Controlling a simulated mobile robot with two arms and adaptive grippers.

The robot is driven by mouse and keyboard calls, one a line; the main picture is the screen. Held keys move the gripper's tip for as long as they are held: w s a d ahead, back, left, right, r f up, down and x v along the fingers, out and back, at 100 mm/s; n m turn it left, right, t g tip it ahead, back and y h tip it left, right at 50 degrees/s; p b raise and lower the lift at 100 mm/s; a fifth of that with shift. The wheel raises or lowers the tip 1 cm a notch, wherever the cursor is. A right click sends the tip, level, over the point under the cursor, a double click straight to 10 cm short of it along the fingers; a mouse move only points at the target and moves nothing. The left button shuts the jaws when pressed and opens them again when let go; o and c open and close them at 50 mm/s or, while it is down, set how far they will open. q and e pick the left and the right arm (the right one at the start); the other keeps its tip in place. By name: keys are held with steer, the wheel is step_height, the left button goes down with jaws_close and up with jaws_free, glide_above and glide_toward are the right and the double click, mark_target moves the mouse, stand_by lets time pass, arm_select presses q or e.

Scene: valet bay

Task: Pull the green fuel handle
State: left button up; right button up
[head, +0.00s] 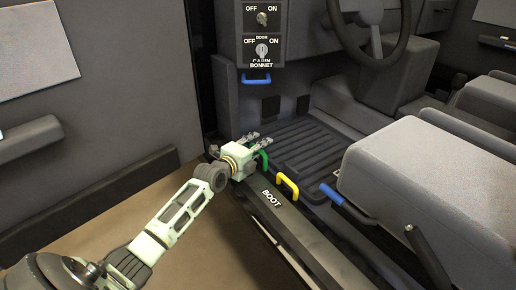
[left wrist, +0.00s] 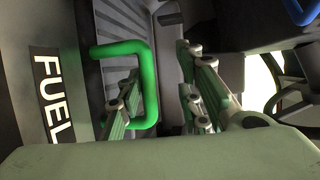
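The green fuel handle (head: 264,161) is a small loop low on the door sill, partly hidden by my left gripper in the head view. My left gripper (head: 260,140) is at the handle, its fingers pointing away over the sill. In the left wrist view, the green handle (left wrist: 149,82) is a squared loop beside a FUEL label (left wrist: 48,95). There my left gripper (left wrist: 162,88) is open, one finger overlapping the loop's opening and the other outside its bar. A gap shows between bar and outer finger; contact with the inner finger is unclear. My right gripper is not in view.
A yellow handle (head: 288,185) by the BOOT label (head: 272,198) is close on the right along the sill. A blue handle (head: 256,79) is under the switch panel (head: 264,32). Another blue-ended lever (head: 331,194) is beside the seat (head: 430,185). The open door (head: 95,100) is left.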

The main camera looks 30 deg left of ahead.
arm_select(q)
steer(key=shift+s, duration=0.1)
steer(key=shift+s, duration=0.2)
steer(key=s, duration=0.3)
steer(key=s+r, duration=0.1)
steer(key=s, duration=0.3)
steer(key=s+r, duration=0.1)
steer(key=s, duration=0.3)
steer(key=shift+s, duration=0.15)
